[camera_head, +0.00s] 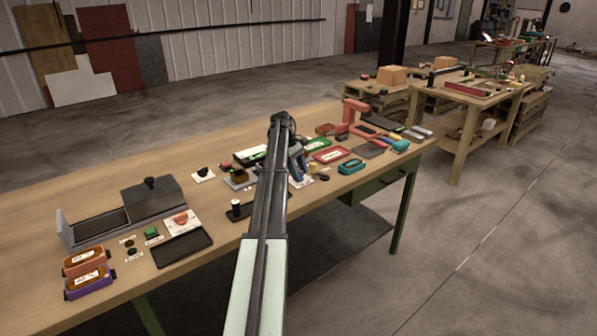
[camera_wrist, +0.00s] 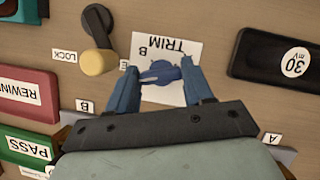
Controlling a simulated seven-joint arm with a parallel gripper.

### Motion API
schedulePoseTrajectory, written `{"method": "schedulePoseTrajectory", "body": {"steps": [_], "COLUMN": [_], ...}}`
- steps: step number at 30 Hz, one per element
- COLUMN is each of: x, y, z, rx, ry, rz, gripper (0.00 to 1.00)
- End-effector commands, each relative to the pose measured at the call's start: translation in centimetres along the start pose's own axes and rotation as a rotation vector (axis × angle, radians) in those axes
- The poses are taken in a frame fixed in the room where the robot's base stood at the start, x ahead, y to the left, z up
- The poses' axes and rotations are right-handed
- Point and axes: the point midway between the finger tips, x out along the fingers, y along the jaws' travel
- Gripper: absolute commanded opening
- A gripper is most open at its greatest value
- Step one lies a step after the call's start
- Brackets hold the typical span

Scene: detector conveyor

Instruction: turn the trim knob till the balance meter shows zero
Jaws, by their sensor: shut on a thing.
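The blue trim knob (camera_wrist: 161,73) sits on a white card marked TRIM (camera_wrist: 176,47) with a letter B, seen upside down in the wrist view. My gripper (camera_wrist: 160,68) has its blue fingers on both sides of the knob and is shut on it. In the head view my gripper (camera_head: 297,168) is low over the bench, and the arm and fingers hide the knob. I cannot pick out the balance meter or read any needle or value in either view.
Close by are a LOCK lever (camera_wrist: 98,45) with a tan end, a red REWIND block (camera_wrist: 27,94), a green PASS block (camera_wrist: 25,147) and a black piece marked 30 mV (camera_wrist: 276,57). The wooden bench (camera_head: 60,198) is crowded around my gripper and bare at its back left.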

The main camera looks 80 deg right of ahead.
Motion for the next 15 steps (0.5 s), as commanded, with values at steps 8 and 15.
{"method": "schedulePoseTrajectory", "body": {"steps": [8, 15], "x": [-0.04, -0.03], "y": [0.05, 0.03], "z": [-0.03, -0.03], "rx": [0.059, 0.067], "ry": [0.001, 0.002], "rz": [-0.025, -0.027], "gripper": [0.21, 0.21]}}
